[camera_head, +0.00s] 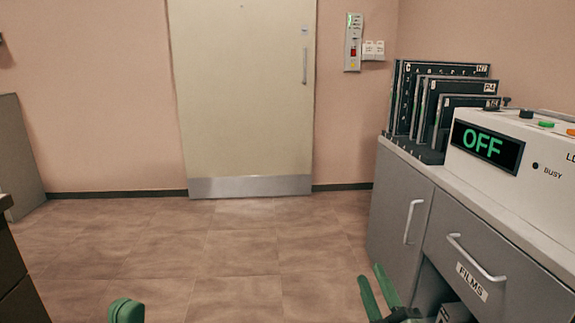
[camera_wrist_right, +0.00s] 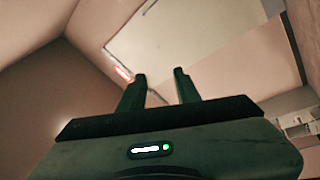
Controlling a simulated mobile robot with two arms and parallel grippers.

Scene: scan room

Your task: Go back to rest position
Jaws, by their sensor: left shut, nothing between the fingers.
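My left gripper (camera_head: 126,311) shows only as a rounded green tip at the bottom edge of the head view, over the floor. It is shut, and nothing shows in it. My right gripper (camera_head: 372,274) is at the bottom of the head view, left of the grey cabinet. Its two green fingers stand apart. In the right wrist view the fingers (camera_wrist_right: 160,80) are also spread, with nothing between them.
A grey cabinet (camera_head: 402,213) on the right carries a rack of dark film cassettes (camera_head: 437,100) and a white console (camera_head: 530,180) reading OFF. A closed door (camera_head: 243,95) is in the far wall. Dark furniture (camera_head: 18,275) stands at left. The tiled floor (camera_head: 240,265) between is clear.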

